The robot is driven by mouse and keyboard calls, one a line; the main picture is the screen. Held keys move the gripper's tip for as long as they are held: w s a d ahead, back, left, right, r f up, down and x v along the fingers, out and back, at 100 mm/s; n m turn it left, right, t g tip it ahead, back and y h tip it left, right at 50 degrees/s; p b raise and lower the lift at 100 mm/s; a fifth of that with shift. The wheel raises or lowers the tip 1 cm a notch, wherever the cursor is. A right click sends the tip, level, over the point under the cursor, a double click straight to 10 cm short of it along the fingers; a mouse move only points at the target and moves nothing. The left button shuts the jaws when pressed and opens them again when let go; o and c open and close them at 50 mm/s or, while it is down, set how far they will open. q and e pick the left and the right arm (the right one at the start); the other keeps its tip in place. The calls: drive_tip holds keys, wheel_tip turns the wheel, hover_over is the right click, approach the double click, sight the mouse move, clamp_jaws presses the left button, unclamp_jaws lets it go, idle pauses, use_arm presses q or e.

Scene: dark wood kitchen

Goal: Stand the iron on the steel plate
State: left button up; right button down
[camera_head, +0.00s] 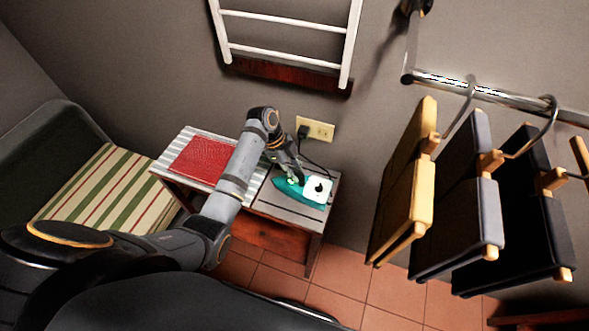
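The iron (317,190), teal with a white end, is at the right part of a small table. It is over the grey steel plate (285,211); its teal body points left and its white end is at the right. I cannot tell whether it touches the plate or is slightly above it. My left gripper (292,178) reaches over the table from the left and is at the iron's upper left side, around the handle area. Its fingers are small and partly merge with the iron, so their grip is unclear. My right gripper is out of view.
A red cloth (205,158) lies on a striped board (186,137) left of my forearm. A wall outlet (316,129) holds a dark plug with a cord. Hanging garments (458,200) fill the right side. A striped cushioned seat (105,195) is at left. Tiled floor (355,285) is open in front.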

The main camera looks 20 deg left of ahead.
use_arm(q)
drive_tip(key=o, duration=0.3)
drive_tip(key=shift+s, duration=0.1)
drive_tip(key=shift+r, duration=0.15)
drive_tip(key=shift+a+r, duration=0.2)
drive_tip(key=shift+r, duration=0.1)
drive_tip(key=b+v, duration=0.2)
drive_tip(key=v, duration=0.7)
drive_tip(key=shift+a+b, duration=0.1)
drive_tip(key=shift+b, duration=0.2)
drive_tip(key=shift+p+v, duration=0.65)
drive_tip(key=shift+v, duration=0.15)
drive_tip(key=shift+r, duration=0.35)
drive_tip(key=shift+f, duration=0.1)
